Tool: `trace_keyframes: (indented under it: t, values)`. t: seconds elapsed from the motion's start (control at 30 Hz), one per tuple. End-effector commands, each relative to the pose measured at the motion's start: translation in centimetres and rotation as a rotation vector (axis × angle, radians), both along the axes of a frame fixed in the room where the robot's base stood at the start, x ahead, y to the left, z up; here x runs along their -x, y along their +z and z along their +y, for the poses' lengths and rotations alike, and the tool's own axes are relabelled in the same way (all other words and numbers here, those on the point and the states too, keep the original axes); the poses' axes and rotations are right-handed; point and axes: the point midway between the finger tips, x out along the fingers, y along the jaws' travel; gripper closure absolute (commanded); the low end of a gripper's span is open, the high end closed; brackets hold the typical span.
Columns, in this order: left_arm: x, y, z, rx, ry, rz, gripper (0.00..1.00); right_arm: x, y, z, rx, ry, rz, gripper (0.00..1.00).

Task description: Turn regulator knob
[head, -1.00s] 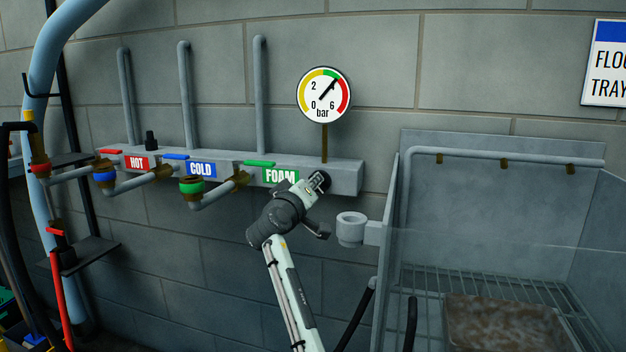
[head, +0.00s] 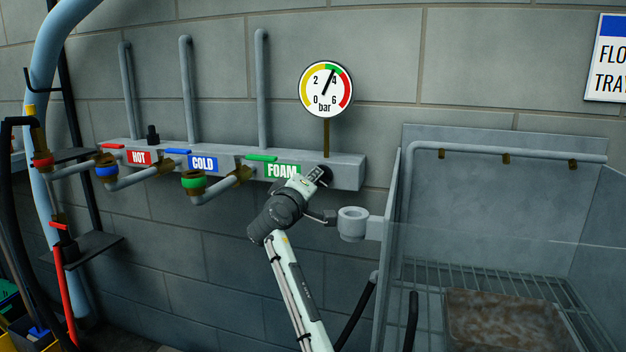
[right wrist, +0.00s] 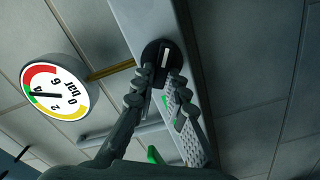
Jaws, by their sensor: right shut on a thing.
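The regulator knob (head: 326,174) is a dark round knob on the front of the grey manifold, at the right end past the FOAM label (head: 282,171). In the right wrist view the knob (right wrist: 164,51) is black with a white mark line. My right gripper (right wrist: 159,76) is shut on it, with one finger on each side. In the head view my right gripper (head: 317,178) covers part of the knob. The pressure gauge (head: 326,89) stands above on a brass stem. Its needle points up and slightly right, into the green band. My left gripper is not in view.
HOT, COLD and FOAM valves with pipes line the manifold (head: 350,173) to the left. A grey ring holder (head: 352,224) sticks out just right of my right gripper. A wash booth with clear panel and a dirty tray (head: 505,322) stands at the right.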

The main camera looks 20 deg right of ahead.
Motion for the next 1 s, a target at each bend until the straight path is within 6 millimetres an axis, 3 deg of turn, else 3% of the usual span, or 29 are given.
trace_keyframes:
  t: [0.07, 0.1, 0.23, 0.63, 1.0]
  values:
    - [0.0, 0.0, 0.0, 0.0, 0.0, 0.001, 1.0, 0.0, 0.0, 0.1, 0.0, 0.001, 0.001, 1.0]
    - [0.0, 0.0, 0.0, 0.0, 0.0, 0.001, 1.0, 0.0, 0.0, 0.1, 0.0, 0.001, 0.0, 0.82]
    - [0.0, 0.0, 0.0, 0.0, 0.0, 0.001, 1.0, 0.0, 0.0, 0.1, -0.001, 0.001, 0.0, 0.66]
    - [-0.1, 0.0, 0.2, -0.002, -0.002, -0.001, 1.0, 0.6, -0.1, 0.6, -0.002, 0.001, -0.001, 0.66]
    - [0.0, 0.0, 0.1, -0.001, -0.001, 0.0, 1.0, 6.7, -0.1, 4.6, -0.005, 0.002, 0.0, 0.66]
